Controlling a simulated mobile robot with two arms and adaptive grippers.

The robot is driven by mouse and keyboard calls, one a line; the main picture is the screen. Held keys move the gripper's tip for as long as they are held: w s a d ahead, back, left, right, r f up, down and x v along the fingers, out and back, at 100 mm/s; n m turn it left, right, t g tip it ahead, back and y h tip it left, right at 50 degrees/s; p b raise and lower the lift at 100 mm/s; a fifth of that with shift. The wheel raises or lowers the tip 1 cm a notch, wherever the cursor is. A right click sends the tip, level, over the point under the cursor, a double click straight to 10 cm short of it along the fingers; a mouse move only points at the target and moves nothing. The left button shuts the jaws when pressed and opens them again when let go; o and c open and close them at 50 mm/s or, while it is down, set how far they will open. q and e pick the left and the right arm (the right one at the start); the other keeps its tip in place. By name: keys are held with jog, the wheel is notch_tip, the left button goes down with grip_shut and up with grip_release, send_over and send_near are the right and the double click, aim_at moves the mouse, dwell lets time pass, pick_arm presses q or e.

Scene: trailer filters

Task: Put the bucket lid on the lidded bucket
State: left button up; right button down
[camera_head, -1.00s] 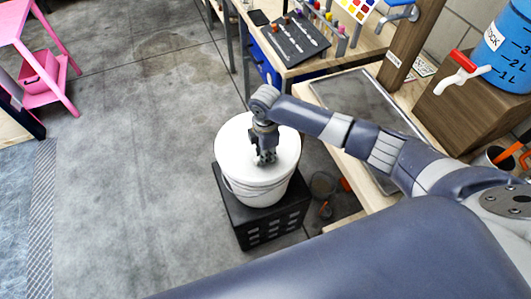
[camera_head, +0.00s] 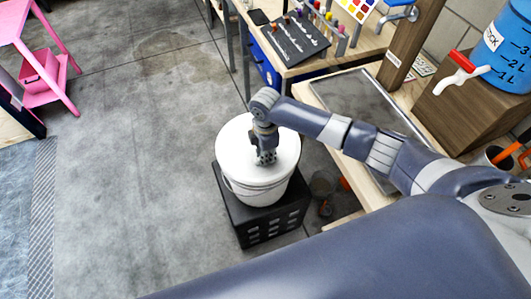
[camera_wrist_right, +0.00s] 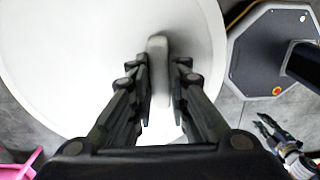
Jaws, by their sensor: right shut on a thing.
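The white bucket (camera_head: 258,193) stands upright on a black crate. The round white bucket lid (camera_head: 235,150) covers its top and looks level; I cannot tell whether it is fully seated. My right gripper (camera_head: 266,158) points down at the middle of the lid. In the right wrist view, the lid (camera_wrist_right: 70,65) fills much of the picture. Its raised grip bar lies between the fingers of the right gripper (camera_wrist_right: 160,85), which is shut on it. A small hand at the lower right of that view appears to be my left gripper (camera_wrist_right: 268,132); its jaw state is unclear.
The black crate (camera_head: 270,227) stands on open concrete floor beside a wooden bench (camera_head: 316,91). A dark cup-like container (camera_head: 323,184) is right of the bucket. A blue dispenser (camera_head: 505,50) stands at the upper right. A pink stand (camera_head: 45,85) is at the far left.

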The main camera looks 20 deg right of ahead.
dwell(0.3)
jog(key=c, duration=1.4)
grip_release()
jog(key=shift+c, duration=0.2)
jog(key=shift+o, duration=0.5)
jog(key=o, duration=0.4)
jog(key=shift+r, duration=0.1)
jog(key=shift+r+p, duration=3.4)
jog(key=shift+p, duration=0.35)
